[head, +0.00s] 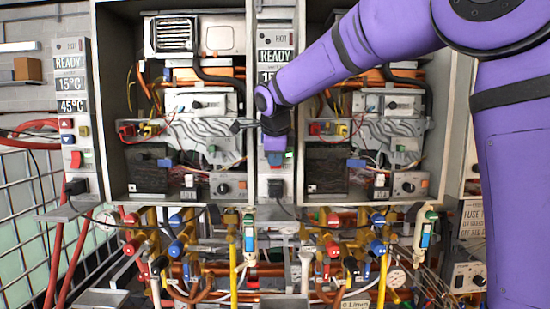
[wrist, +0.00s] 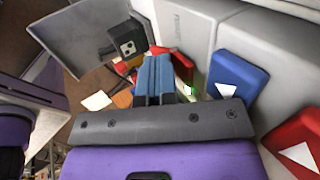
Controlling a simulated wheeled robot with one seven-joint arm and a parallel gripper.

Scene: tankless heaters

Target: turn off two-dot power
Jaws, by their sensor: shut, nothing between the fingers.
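My gripper (head: 275,158) is in front of the lower part of the middle control panel (head: 276,40) in the head view. In the wrist view its blue fingers (wrist: 154,75) are shut together with nothing between them. A red rocker switch (wrist: 183,67) stands on the panel face right beside the fingertips and is partly hidden by them; I cannot tell whether they touch. Its on or off position is not clear. A small green mark (wrist: 192,90) shows near it. In the head view my gripper hides this switch. I cannot make out any dot marking.
A blue button (wrist: 238,78) and a red button (wrist: 297,145) with white triangles lie right of the fingers. A black plug (wrist: 125,42) sits beyond them. The left panel (head: 70,75) has its own red switch (head: 76,160). Pipes and valves (head: 180,245) crowd below.

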